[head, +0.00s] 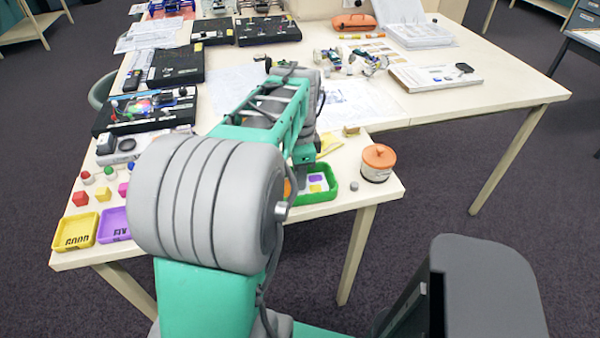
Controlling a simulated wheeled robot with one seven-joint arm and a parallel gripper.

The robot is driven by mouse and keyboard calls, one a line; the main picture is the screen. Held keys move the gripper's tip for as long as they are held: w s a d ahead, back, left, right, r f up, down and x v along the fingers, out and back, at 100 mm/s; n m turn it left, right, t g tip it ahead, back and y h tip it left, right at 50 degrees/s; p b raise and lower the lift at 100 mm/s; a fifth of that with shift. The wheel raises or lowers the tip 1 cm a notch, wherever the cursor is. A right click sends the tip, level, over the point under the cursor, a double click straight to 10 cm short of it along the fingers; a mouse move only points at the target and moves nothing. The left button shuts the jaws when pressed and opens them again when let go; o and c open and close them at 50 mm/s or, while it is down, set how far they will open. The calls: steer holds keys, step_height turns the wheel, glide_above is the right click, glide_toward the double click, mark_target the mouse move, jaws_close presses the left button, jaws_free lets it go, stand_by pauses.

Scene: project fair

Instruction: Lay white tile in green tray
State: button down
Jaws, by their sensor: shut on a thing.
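The green tray (328,193) sits near the front right edge of the table, just left of an orange-lidded jar. White and purple patches show inside it; I cannot tell whether the white one is a separate tile. My gripper (303,184) is at the left part of the tray, pointing down, mostly hidden behind my arm. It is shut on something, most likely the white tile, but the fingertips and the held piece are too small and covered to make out.
The orange-lidded jar (377,164) stands close to the tray's right. A small grey piece (354,186) lies between them near the edge. A yellow tray (76,231) and a purple tray (114,225) are at the front left, with small coloured blocks behind. Black cases (145,111) stand further back.

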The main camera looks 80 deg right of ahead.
steer(key=shift+f, duration=0.15)
steer(key=c, duration=1.3)
jaws_free()
steer(key=shift+c, duration=0.2)
steer(key=o, duration=0.4)
steer(key=shift+s, duration=0.1)
steer(key=shift+r+p, duration=2.65)
steer(key=shift+r, duration=0.9)
